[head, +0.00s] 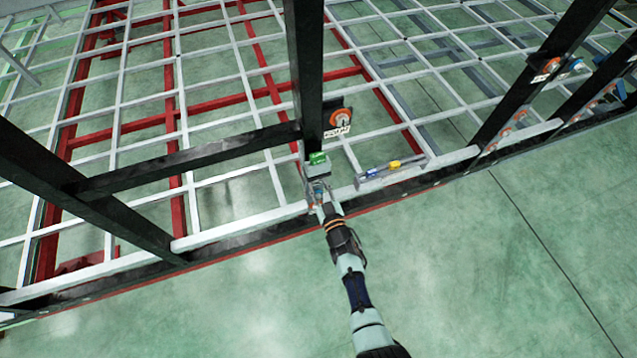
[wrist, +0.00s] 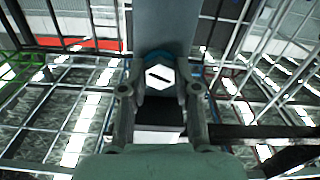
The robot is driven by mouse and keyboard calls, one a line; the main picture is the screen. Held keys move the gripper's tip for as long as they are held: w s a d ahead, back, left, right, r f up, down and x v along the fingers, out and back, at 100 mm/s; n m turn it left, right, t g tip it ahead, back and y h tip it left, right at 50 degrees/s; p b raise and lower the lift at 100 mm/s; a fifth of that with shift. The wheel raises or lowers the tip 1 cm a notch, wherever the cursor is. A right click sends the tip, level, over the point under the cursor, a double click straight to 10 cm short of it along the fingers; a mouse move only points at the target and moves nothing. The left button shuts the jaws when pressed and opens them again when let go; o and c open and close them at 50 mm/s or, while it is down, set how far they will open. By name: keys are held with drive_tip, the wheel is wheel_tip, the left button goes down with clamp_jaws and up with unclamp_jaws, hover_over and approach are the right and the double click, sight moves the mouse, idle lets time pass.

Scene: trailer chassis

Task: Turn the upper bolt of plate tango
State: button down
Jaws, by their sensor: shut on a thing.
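My gripper (head: 317,182) is at the foot of a black upright post, at the front rail of the frame. In the wrist view its two fingers (wrist: 160,90) flank a pale hexagonal bolt head (wrist: 160,77) with a dark slot mark, and they are shut on it. Part of a blue ring shows behind the bolt head. In the head view a grey block with a green top (head: 317,158) sits just beyond my fingertips, and the bolt is too small to make out there. A label plate (head: 337,131) is on the post above; its lettering is too small to read surely.
An orange disc (head: 341,117) is beside the post (head: 306,70). A tray with blue and yellow pieces (head: 394,165) lies right of my gripper. A black diagonal beam (head: 185,160) runs to the left. More posts stand at right. The green floor in front is clear.

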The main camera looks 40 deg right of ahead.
drive_tip(key=m, duration=0.3)
drive_tip(key=shift+r+m+p, duration=0.15)
drive_tip(key=shift+m+p, duration=0.15)
drive_tip(key=shift+m, duration=0.1)
drive_tip(key=shift+m+p, duration=0.3)
drive_tip(key=shift+m, duration=1.5)
drive_tip(key=c, duration=0.8)
unclamp_jaws()
drive_tip(key=shift+a, duration=0.15)
drive_tip(key=shift+c, duration=0.2)
drive_tip(key=shift+s+f, duration=0.1)
drive_tip(key=shift+f, duration=0.1)
drive_tip(key=v, duration=1.2)
drive_tip(key=shift+r, duration=0.1)
